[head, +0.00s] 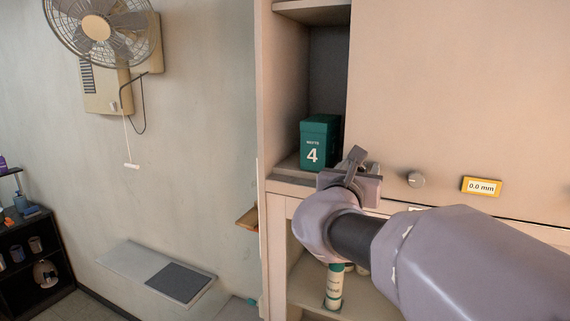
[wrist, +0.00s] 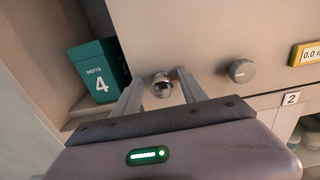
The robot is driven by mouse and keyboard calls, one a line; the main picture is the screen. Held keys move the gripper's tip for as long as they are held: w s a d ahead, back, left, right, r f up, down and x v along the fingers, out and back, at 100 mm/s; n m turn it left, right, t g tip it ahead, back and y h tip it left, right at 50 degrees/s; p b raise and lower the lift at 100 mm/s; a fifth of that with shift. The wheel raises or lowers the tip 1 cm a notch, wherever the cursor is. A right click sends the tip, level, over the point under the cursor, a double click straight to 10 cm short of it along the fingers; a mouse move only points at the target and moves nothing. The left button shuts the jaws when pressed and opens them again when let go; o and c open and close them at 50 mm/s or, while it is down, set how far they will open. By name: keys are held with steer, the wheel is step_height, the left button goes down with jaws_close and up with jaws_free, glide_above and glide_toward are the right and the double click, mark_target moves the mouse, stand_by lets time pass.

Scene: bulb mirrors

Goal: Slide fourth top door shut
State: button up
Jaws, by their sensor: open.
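The beige sliding door (head: 460,90) covers the right part of the upper cabinet and also shows in the wrist view (wrist: 200,30). An open gap to its left shows a green box marked 4 (head: 319,143), which also stands at the left of the wrist view (wrist: 93,70). My gripper (head: 357,165) is at the door's lower left corner. In the wrist view its open fingers (wrist: 161,78) are on either side of a shiny round knob (wrist: 162,87) on the door. I cannot tell whether they touch it.
A grey dial (head: 416,180) and a yellow 0.0 mm plate (head: 481,187) are to the right of my gripper. Below is a lower cabinet shelf (head: 308,295) with a small bottle (head: 334,290). A wall fan (head: 98,27) and a fold-down wall shelf (head: 150,272) are at left.

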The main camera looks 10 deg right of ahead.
steer(key=shift+s, duration=0.15)
jaws_close()
stand_by(1.3)
